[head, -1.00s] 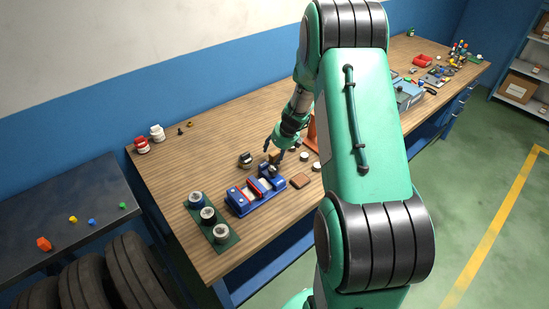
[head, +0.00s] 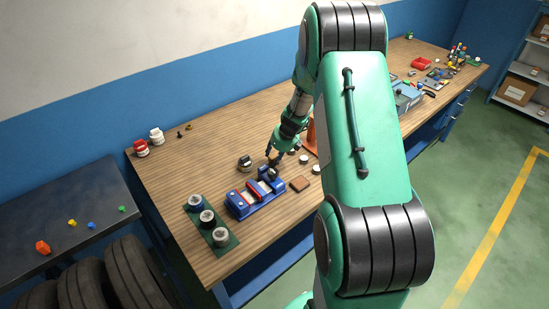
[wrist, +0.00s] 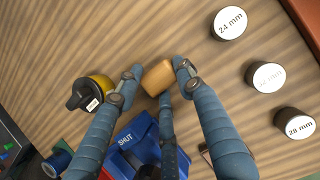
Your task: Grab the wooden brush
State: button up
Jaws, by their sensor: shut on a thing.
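The wooden brush (wrist: 158,77) shows in the wrist view as a tan wooden block with rounded edges, between the blue fingers of my gripper (wrist: 160,72). The fingers are shut on it, with one on the left, one on the right and one below in the picture. Its underside is hidden, so I cannot tell whether it touches the bench. In the head view my gripper (head: 274,158) points down just behind the blue fixture's right end, and the brush is mostly hidden by the fingers.
The blue fixture (head: 240,207) with red parts stands close in front. A black and yellow item (head: 245,162) is left of my gripper. White caps marked with sizes (wrist: 229,23) and a brown block (head: 299,184) lie to the right. A green tray with cans (head: 228,245) is at front left.

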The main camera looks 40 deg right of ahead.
aim_at(275, 156)
notch_tip(275, 156, up, 10)
jog(key=p, duration=0.3)
